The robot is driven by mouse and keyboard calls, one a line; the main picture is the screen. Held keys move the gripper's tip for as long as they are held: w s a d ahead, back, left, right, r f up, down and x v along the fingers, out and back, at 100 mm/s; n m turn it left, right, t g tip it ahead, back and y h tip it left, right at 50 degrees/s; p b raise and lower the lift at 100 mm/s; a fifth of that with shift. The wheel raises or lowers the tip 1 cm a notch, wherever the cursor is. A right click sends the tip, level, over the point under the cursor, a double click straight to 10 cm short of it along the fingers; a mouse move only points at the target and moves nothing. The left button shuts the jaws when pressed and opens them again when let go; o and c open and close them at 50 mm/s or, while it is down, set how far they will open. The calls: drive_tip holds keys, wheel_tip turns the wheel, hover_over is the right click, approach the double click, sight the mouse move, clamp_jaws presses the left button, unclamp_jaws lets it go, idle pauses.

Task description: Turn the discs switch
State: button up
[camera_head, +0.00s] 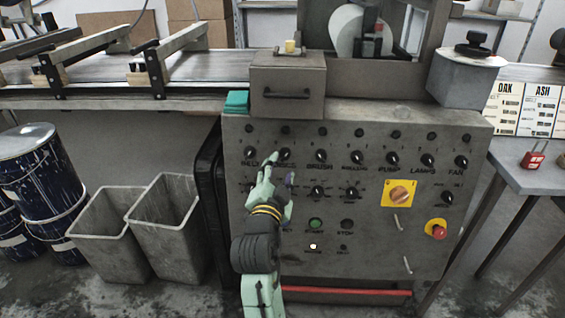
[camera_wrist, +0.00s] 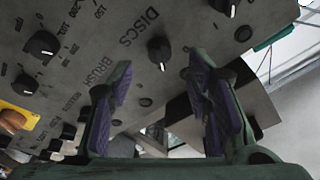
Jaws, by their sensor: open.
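The discs switch is a black round knob (camera_wrist: 158,51) with a white pointer mark, on a grey panel beside the printed word DISCS in the wrist view. In the head view its knob (camera_head: 285,154) is in the upper knob row, just above my gripper (camera_head: 281,168), and its label is largely hidden. In the wrist view my gripper (camera_wrist: 160,64) has its two purple-padded fingers spread apart. The knob appears between the fingertips; I cannot tell how far it is beyond them. Nothing is held.
Similar knobs sit nearby, such as one at the left of the wrist view (camera_wrist: 42,45). The panel also bears a yellow-plated rotary switch (camera_head: 399,194), a red stop button (camera_head: 438,231) and a green button (camera_head: 316,224). Grey bins (camera_head: 178,225) stand left of the cabinet.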

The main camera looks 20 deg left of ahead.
drive_tip(key=s+d, duration=0.1)
drive_tip(key=s, duration=0.5)
drive_tip(key=shift+s+d, duration=0.15)
drive_tip(key=shift+s, duration=0.25)
